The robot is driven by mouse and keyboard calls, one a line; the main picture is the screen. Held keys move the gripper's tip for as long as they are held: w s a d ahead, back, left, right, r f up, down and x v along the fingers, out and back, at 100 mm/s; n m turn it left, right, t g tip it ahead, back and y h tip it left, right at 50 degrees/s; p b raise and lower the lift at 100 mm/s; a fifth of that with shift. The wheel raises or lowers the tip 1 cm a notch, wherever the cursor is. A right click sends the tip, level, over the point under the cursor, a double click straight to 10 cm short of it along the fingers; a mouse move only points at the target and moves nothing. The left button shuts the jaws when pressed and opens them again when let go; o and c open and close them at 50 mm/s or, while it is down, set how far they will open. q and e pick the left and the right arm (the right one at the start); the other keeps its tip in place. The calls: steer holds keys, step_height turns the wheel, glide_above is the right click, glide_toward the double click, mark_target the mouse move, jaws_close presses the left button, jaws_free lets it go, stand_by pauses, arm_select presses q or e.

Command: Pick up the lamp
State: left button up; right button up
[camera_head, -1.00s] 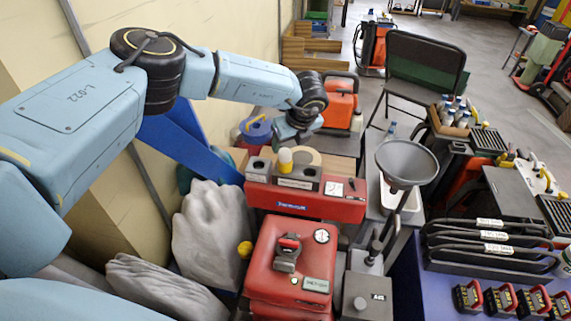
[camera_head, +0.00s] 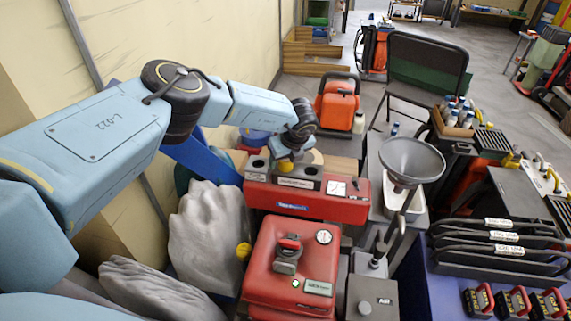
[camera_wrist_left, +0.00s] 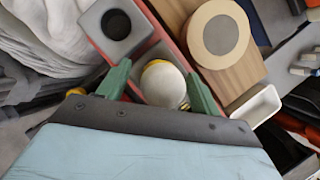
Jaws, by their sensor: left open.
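What I take to be the lamp (camera_wrist_left: 163,84) is a small piece with a pale rounded top and a yellow rim in the left wrist view. In the head view its yellow side (camera_head: 285,166) shows just under my left gripper. It stands at the grey socket row on top of a red case (camera_head: 300,200). My left gripper (camera_head: 290,155) is over it, open. In the left wrist view the green fingers (camera_wrist_left: 160,88) are on either side of the lamp, apart from each other. Whether they touch it I cannot tell. The lower part of the lamp is hidden.
A grey block with a dark round hole (camera_wrist_left: 115,23) is beside the lamp. A round beige disc (camera_wrist_left: 220,36) lies on a wooden board behind. A metal funnel (camera_head: 412,160) stands to the right, and a red canister (camera_head: 285,262) is in front.

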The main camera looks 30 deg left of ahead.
arm_select(q)
steer(key=shift+f, duration=0.1)
steer(key=shift+c, duration=0.5)
steer(key=c, duration=1)
